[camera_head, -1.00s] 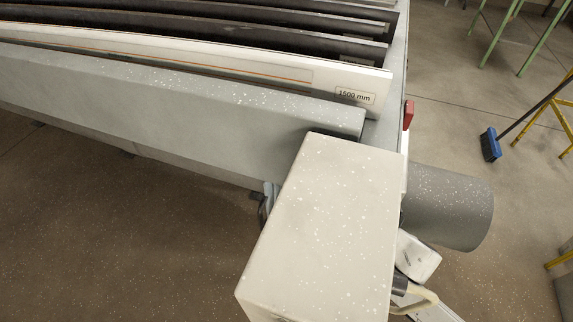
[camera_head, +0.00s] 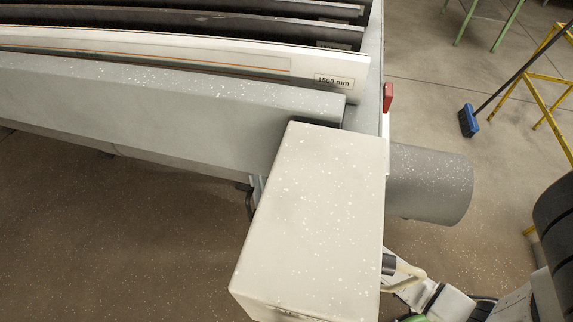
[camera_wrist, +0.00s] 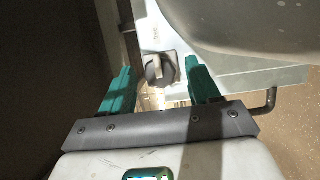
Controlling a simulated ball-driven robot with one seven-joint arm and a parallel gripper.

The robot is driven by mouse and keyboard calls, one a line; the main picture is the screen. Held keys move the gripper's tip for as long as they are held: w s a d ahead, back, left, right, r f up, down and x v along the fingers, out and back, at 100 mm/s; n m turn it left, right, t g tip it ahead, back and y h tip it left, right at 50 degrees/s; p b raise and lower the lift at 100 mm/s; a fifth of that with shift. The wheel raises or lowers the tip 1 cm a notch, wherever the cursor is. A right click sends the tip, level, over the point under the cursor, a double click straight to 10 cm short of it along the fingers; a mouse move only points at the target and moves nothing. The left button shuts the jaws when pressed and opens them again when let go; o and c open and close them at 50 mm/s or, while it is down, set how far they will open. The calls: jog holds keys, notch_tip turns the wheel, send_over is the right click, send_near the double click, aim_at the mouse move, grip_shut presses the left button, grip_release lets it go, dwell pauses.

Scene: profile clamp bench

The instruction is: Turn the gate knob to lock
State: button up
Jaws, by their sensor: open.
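The gate knob (camera_wrist: 159,68) is a dark round knob with a lighter raised grip bar across it. It sits on a pale plate in the upper middle of the wrist view. My gripper (camera_wrist: 161,82) has two teal fingers, spread apart, one on each side of the knob in the picture. The knob shows in the gap between the fingertips. I cannot tell whether the fingers touch it or how far off it is. In the head view the knob is not visible, and the fingers cannot be made out.
A large cream box (camera_head: 315,215) and a grey cylinder (camera_head: 432,183) stand at the bench end. A long grey beam (camera_head: 150,105) runs left, below a panel labelled 1500 mm (camera_head: 334,81). In the wrist view a bent dark rod (camera_wrist: 268,103) lies right of my gripper.

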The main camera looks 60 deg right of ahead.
jog(key=shift+c, duration=0.4)
jog(key=c, duration=0.9)
jog(key=shift+r+p, duration=0.15)
jog(key=shift+p, duration=0.4)
jog(key=m+g+y+p, duration=0.1)
jog(key=m+y+p, duration=0.1)
jog(key=m+p, duration=0.2)
jog(key=m+g+y+p, duration=0.1)
jog(key=m+g+p, duration=0.1)
jog(key=m+p, duration=0.2)
jog(key=m+g+y+p, duration=0.2)
jog(key=m+p, duration=0.2)
jog(key=m, duration=0.1)
jog(key=shift+w+d+r+y, duration=0.1)
jog(key=shift+d+r+y, duration=0.05)
jog(key=shift+d+y, duration=0.2)
jog(key=shift+m, duration=0.3)
